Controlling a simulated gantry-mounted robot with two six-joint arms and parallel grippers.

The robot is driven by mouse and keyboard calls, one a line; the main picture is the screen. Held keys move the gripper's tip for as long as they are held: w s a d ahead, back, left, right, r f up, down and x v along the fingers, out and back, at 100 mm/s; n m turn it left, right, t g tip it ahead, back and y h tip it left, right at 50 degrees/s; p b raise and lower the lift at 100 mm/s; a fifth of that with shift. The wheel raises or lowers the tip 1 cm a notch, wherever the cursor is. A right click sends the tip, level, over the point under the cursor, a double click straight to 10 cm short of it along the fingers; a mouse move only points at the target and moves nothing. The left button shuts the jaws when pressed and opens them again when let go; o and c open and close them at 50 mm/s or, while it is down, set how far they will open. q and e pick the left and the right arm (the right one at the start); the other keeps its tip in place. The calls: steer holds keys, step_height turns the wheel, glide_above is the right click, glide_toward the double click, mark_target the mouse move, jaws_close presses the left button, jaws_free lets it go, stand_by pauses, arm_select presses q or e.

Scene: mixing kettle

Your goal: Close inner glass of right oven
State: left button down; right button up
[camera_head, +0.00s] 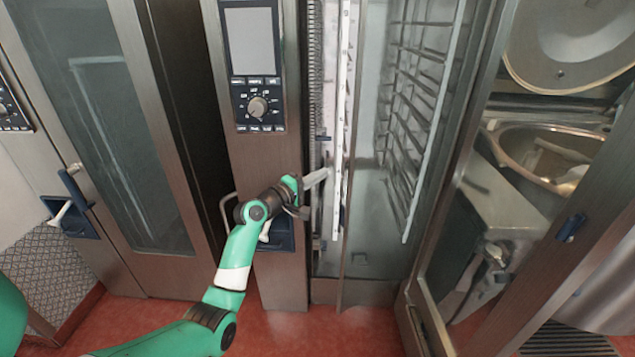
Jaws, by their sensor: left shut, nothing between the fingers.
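The right oven stands open in the middle of the head view, with its control panel (253,70) to the left of the opening. A tall, pale upright panel edge (341,110) runs down inside the opening; it looks like the inner glass, seen nearly edge-on. My left gripper (318,178) reaches in from the lower left, past the control column. It is shut and empty, with its tips at or very near the left side of that edge. I cannot tell whether they touch. My right gripper is not in view.
The oven's outer door (455,190) stands swung open at the right. Rack rails (405,130) line the chamber. A closed oven (120,130) stands at the left. A kettle (550,150) with a raised lid (575,35) shows at the right. The red floor (345,335) in front is clear.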

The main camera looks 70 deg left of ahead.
arm_select(q)
steer(key=w+d, duration=0.1)
steer(key=w, duration=0.5)
steer(key=shift+d+b, duration=0.25)
steer(key=shift+b, duration=0.1)
